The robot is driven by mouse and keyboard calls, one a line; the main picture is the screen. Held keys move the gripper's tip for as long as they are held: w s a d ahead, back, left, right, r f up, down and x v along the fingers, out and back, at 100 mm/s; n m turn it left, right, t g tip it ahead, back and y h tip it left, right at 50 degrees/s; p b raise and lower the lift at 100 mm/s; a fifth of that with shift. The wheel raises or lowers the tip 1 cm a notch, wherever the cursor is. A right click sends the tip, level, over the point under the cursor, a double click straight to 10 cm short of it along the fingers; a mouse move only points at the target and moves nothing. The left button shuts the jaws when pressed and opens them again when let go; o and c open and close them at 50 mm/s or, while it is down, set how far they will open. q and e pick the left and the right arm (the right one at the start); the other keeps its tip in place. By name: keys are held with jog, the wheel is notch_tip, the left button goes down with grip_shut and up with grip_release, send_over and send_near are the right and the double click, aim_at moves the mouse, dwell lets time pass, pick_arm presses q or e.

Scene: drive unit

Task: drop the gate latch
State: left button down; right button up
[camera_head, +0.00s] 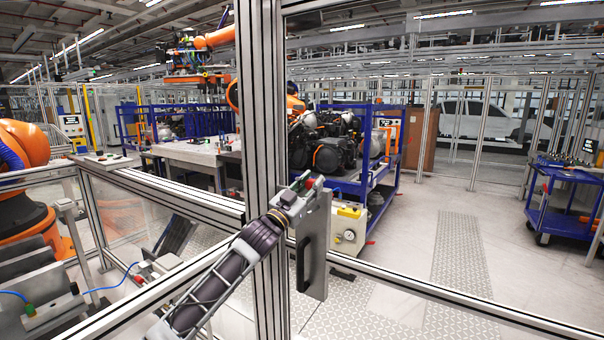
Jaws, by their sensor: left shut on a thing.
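The gate latch (316,245) is a grey metal box with a dark upright handle on its face. It is mounted at the tall aluminium post in the middle of the head view. My left arm comes up from the lower left, and my left gripper (303,187) is at the top of the latch. It is shut on the upper part of the latch, where small red and green bits show. The gripper hides the exact spot that it holds. My right gripper is not in view.
The tall aluminium post (261,110) and fence rails (430,297) stand close in front of me. Beyond them are a blue rack (385,185) with engine parts, a yellow-topped box (348,228) and a blue cart (562,205). An orange robot arm (22,150) stands left. The floor beyond is mostly clear.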

pick_arm(q)
notch_tip(320, 180, down, 9)
jog(key=s+d+m+g+h+p, duration=0.1)
jog(key=m+g, duration=0.3)
jog(key=m, duration=0.6)
jog(key=shift+s+d+m+g+h+p, duration=0.45)
jog(key=shift+d+p, duration=0.35)
jog(key=shift+p, duration=0.1)
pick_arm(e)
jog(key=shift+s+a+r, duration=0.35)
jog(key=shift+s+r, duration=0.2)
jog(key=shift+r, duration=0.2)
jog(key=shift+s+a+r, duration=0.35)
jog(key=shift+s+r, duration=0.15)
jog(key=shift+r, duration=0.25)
pick_arm(q)
jog(key=c, duration=1.1)
grip_release()
jog(key=shift+c, duration=0.2)
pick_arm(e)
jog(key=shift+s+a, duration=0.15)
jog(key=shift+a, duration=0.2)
pick_arm(q)
jog(key=shift+s+a, duration=0.1)
jog(key=shift+a, duration=0.05)
